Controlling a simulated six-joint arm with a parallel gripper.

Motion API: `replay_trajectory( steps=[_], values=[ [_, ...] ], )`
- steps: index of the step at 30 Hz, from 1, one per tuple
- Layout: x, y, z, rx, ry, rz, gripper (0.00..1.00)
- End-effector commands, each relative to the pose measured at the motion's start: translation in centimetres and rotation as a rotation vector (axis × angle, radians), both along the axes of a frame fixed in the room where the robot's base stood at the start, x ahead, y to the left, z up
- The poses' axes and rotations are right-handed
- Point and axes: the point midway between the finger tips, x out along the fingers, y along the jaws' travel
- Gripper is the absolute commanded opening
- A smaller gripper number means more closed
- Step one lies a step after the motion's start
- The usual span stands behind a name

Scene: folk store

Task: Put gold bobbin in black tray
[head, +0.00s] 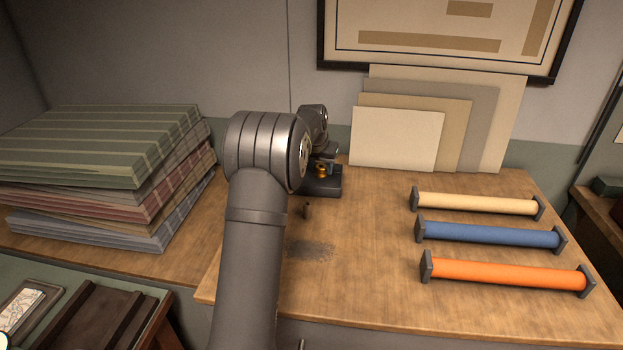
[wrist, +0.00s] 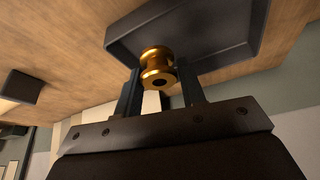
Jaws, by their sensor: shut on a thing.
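The gold bobbin (wrist: 157,65) is between the two fingers of my gripper (wrist: 160,90) in the wrist view, and the gripper is shut on it. In the head view the bobbin (head: 322,170) shows as a small gold spot beside my arm. The black tray (wrist: 225,45) lies on the wooden table directly beyond the bobbin in the wrist view. In the head view the tray (head: 326,188) is partly hidden by my arm. The bobbin overlaps the tray in both views; I cannot tell whether it touches the tray floor.
Three rollers, cream (head: 476,204), blue (head: 488,235) and orange (head: 508,273), lie at the right of the table (head: 370,290). Blank cards (head: 393,139) lean on the wall behind. Folded striped cloths (head: 110,160) are stacked at left.

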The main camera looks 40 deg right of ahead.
Motion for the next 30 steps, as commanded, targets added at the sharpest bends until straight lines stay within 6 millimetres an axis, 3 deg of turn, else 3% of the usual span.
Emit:
replay_trajectory(
  steps=[3, 8, 11, 19, 30],
  values=[
    [2.3, 0.7, -1.4, 0.0, 0.0, 0.002, 0.15],
    [3.7, 1.0, -2.3, 0.0, -0.001, 0.0, 0.15],
    [3.9, 1.1, -2.7, 0.0, 0.0, -0.001, 0.15],
    [3.8, 1.1, -6.2, 0.0, 0.001, 0.0, 0.15],
    [3.8, 1.1, -6.7, 0.0, 0.0, -0.001, 0.15]
  ],
)
